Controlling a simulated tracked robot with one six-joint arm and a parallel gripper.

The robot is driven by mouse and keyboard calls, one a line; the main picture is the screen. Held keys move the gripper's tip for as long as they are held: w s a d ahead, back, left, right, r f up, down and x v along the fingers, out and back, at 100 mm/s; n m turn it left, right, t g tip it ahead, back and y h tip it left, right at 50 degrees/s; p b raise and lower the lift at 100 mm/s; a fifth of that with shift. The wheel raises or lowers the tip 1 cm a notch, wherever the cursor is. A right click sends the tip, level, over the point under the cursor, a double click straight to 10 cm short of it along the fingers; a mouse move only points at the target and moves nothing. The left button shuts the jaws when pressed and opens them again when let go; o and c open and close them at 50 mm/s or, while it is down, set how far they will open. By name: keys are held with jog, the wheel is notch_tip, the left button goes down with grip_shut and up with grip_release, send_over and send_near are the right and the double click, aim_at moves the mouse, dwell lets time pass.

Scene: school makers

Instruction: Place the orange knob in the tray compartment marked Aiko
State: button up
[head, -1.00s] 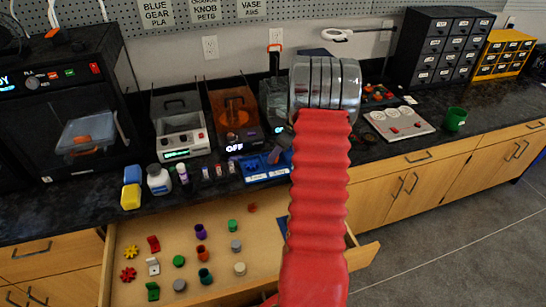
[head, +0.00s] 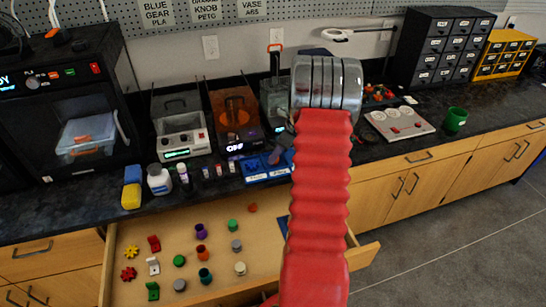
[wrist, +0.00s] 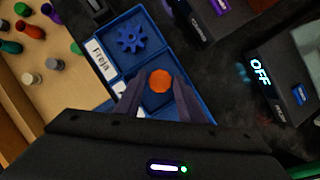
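The orange knob (wrist: 160,81) is between the two fingertips of my gripper (wrist: 159,84) in the wrist view. The fingers sit close on both sides of it and look shut on it. The knob is over a compartment of the blue tray (wrist: 154,104), beside the one holding a blue gear (wrist: 130,38). The gear's compartment carries a label reading Freja (wrist: 103,60). The label below it is mostly hidden by a finger, so I cannot read it. In the head view the blue tray (head: 256,178) stands on the counter and my arm hides part of it.
An open drawer (head: 221,228) below holds several small coloured parts. Small bottles and jars (head: 160,180) stand left of the tray. Machines (head: 183,142) stand behind it, one showing OFF. A white panel (head: 400,122) and a green cup (head: 455,120) are to the right.

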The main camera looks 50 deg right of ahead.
jog(key=v, duration=1.1)
jog(key=shift+s+r, duration=0.1)
jog(key=shift+s, duration=0.05)
dwell(0.3)
jog(key=a+r+n, duration=0.4)
jog(key=a+n, duration=0.1)
jog(key=a, duration=0.4)
jog(key=a+r+n+h, duration=0.1)
jog(key=a+r+n, duration=0.4)
jog(key=a, duration=0.4)
jog(key=a+r+n, duration=0.4)
jog(key=a+n, duration=0.1)
jog(key=a, duration=0.4)
jog(key=s+a+n+t, duration=0.1)
jog(key=s+a+n, duration=1.4)
jog(key=a, duration=0.3)
jog(key=shift+s+a+r+n+h, duration=0.35)
jog(key=shift+r+n+h, duration=0.1)
jog(key=shift+n, duration=0.45)
